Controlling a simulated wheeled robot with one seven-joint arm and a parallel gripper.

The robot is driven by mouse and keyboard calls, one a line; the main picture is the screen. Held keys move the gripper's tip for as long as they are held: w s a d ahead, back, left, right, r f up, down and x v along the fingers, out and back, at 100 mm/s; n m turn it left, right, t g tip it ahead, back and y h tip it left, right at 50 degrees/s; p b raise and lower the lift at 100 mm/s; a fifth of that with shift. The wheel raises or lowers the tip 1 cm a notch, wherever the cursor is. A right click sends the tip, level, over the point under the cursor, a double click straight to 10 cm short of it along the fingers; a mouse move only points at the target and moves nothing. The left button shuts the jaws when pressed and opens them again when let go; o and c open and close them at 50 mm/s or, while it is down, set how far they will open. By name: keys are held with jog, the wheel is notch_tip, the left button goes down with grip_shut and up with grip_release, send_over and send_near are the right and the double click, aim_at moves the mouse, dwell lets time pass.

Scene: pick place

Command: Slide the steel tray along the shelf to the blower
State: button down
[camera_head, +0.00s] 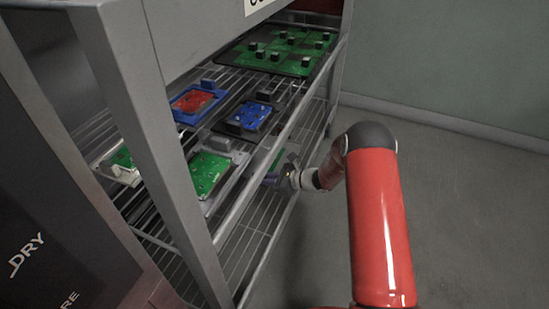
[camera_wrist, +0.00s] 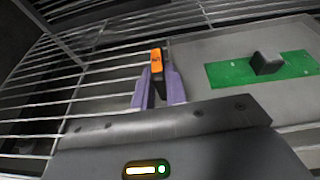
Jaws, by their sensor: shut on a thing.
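In the wrist view a flat grey metal tray (camera_wrist: 194,60) carries a green board with one dark block. My gripper (camera_wrist: 159,92) is at the tray's left edge. Its purple fingers are shut on a dark piece with an orange, lettered top (camera_wrist: 156,57); I cannot tell whether this piece belongs to the tray. I cannot identify a blower in either view.
The wire shelf holds a blue tray (camera_head: 177,116) with a red board, a dark tray with a blue board (camera_head: 254,113), and pale trays with green boards. A large black tray (camera_head: 235,58) lies at the back. A grey post (camera_head: 150,130) stands in front; open floor (camera_head: 470,210) lies right.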

jog(key=shift+s+a, duration=0.55)
jog(key=shift+s, duration=0.8)
jog(key=shift+s+a, duration=0.6)
jog(key=shift+s, duration=0.7)
jog(key=shift+s+a, duration=0.55)
jog(key=shift+s, duration=0.8)
jog(key=shift+s+a+b, duration=0.55)
jog(key=shift+s+a, duration=0.3)
jog(key=shift+s, duration=1.15)
jog(key=shift+s+a+b, duration=0.5)
jog(key=shift+s+a, duration=0.35)
jog(key=shift+s, duration=1.15)
jog(key=shift+s+a+b, duration=0.55)
jog(key=shift+s+a, duration=0.3)
jog(key=shift+s, duration=1.15)
jog(key=shift+s+a, duration=0.35)
jog(key=shift+s, duration=0.5)
jog(key=shift+s+a, duration=0.35)
jog(key=shift+s, duration=0.5)
jog(key=shift+s+a, duration=0.35)
jog(key=shift+s, duration=0.5)
jog(key=c, duration=1.3)
grip_release()
jog(key=shift+c, duration=0.2)
jog(key=shift+d, duration=0.1)
